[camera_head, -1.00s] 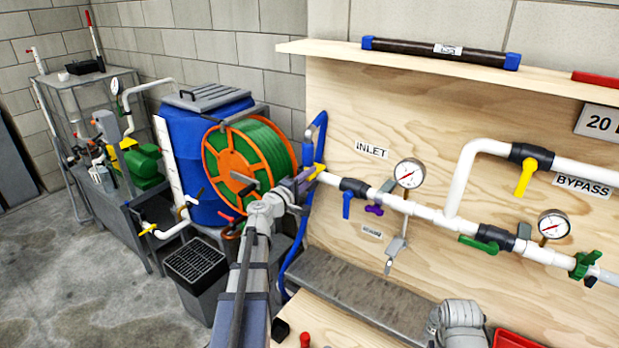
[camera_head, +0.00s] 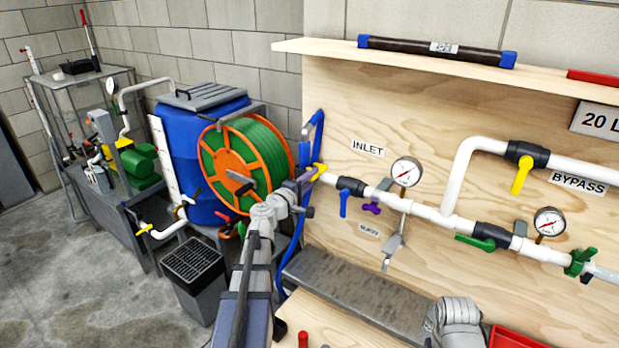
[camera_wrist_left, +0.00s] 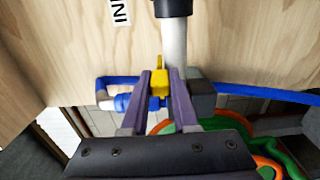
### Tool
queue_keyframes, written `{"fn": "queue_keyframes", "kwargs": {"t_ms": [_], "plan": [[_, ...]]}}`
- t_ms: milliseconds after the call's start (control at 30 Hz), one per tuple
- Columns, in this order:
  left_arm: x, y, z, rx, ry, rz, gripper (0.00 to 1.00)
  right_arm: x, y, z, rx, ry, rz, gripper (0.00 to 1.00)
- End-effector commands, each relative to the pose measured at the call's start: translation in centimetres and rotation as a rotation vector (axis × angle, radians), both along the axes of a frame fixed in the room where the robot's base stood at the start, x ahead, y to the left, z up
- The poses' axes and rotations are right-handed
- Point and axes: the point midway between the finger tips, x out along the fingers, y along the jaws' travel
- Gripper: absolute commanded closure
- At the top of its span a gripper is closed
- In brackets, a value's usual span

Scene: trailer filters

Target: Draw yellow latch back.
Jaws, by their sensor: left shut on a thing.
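The yellow latch (camera_head: 319,171) sits at the left end of the white inlet pipe, by the board's left edge. It also shows in the left wrist view (camera_wrist_left: 158,80), between the purple-grey fingers. My left gripper (camera_head: 306,178) reaches up to it from below left. In the left wrist view my left gripper (camera_wrist_left: 160,88) is shut on the yellow latch, with a finger on either side. A blue hose fitting (camera_wrist_left: 122,102) lies just left of the fingers there. The fingers partly hide the latch. My right gripper is not in view.
The blue hose (camera_head: 300,225) hangs behind my left arm. A hose reel (camera_head: 246,165) and blue barrel (camera_head: 190,120) stand to the left. A blue-handled valve (camera_head: 345,202) and gauge (camera_head: 406,172) are on the pipe to the right. The metal ledge (camera_head: 350,290) runs below.

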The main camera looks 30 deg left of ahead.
Motion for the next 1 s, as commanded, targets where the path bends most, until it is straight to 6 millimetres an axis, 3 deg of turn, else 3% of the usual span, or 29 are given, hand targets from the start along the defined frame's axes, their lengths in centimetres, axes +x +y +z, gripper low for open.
{"fn": "queue_keyframes", "kwargs": {"t_ms": [33,267,567,1000], "plan": [[-0.1,-0.5,-0.1,0.002,0.002,-0.012,0.69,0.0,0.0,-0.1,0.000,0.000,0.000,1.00],[-0.1,-0.3,-0.1,0.001,0.001,-0.009,0.43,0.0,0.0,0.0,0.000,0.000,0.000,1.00],[-0.4,-0.2,0.0,0.001,0.001,-0.006,0.43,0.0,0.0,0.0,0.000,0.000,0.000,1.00],[-6.9,0.2,-0.1,0.001,0.001,-0.005,0.43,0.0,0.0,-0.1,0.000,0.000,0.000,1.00]]}}
